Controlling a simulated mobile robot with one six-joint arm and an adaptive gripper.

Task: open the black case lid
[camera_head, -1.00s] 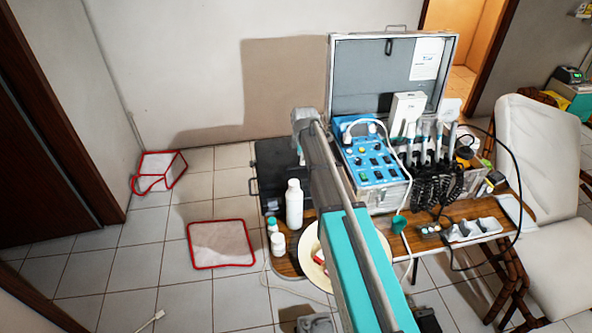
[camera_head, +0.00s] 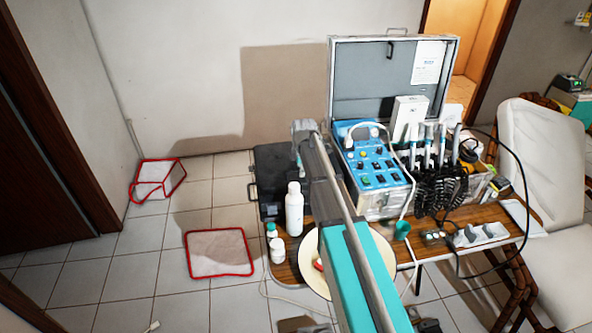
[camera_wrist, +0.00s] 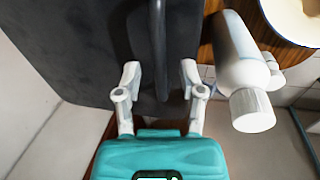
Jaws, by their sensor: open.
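The black case (camera_head: 270,170) lies shut on the left end of the wooden table, partly hidden behind my arm in the head view. A handle shows on its left side. In the wrist view the case's dark flat surface (camera_wrist: 75,40) fills the upper left and middle. My gripper (camera_wrist: 160,80) is open over it, its two pale fingers apart. A dark narrow bar (camera_wrist: 160,45) runs between the fingers; I cannot tell whether they touch it. In the head view my fingertips are hidden by my own arm.
A white bottle (camera_head: 294,208) stands close by the case, and right of my fingers in the wrist view (camera_wrist: 242,65). An open silver case (camera_head: 385,75) with a blue panel stands right.

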